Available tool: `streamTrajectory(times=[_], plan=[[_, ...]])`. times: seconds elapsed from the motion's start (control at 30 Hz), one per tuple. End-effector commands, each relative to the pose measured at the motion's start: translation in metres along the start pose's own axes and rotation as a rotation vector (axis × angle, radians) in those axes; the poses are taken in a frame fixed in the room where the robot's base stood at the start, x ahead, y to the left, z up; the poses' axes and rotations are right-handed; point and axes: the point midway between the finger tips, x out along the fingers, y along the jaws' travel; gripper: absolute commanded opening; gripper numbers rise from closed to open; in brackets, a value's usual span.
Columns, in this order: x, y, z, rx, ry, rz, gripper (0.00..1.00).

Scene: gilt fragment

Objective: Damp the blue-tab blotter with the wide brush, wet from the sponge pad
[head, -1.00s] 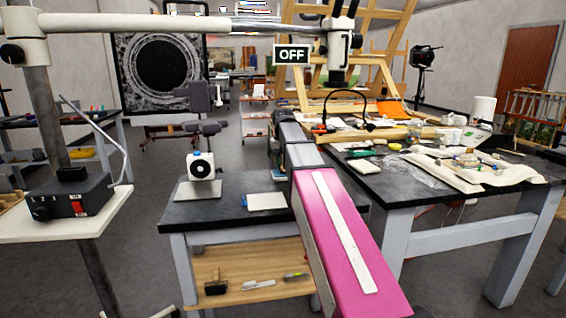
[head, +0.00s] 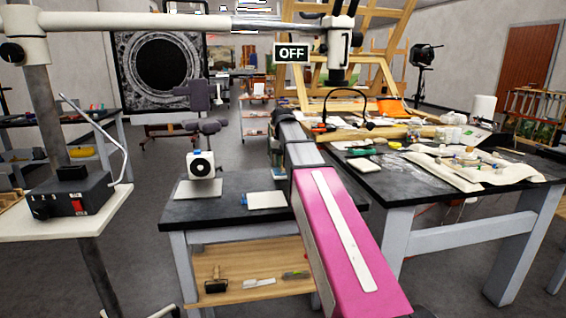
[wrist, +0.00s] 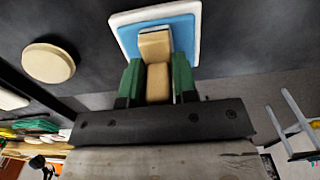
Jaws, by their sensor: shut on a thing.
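My gripper (wrist: 158,82), with green fingers, is shut on a tan block-like piece, which I take to be the wide brush (wrist: 157,46). Its far end overlaps a blue pad with a white rim, apparently the sponge pad (wrist: 185,32); I cannot tell whether they touch. In the head view a small light-blue patch shows beside my arm (head: 278,174), and my fingers are mostly hidden behind the arm. A flat white pad (head: 268,200) with a bluish left edge, likely the blue-tab blotter, lies nearer on the black table.
The black table (head: 225,212) also holds a white device with a dark round face (head: 201,165). A round tan disc (wrist: 48,62) shows in the wrist view. A cluttered bench (head: 400,185) stands right. A stand with a control box (head: 72,196) is left.

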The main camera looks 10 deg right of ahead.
Motion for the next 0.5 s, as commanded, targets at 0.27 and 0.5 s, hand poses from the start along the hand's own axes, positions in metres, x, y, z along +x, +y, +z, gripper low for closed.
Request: streamTrajectory(times=[0.27,0.5], plan=[[0.0018,0.0000,0.0006,0.000,-0.001,0.000,0.08],[-0.0037,0.0000,0.0002,0.000,-0.001,0.000,0.08]])
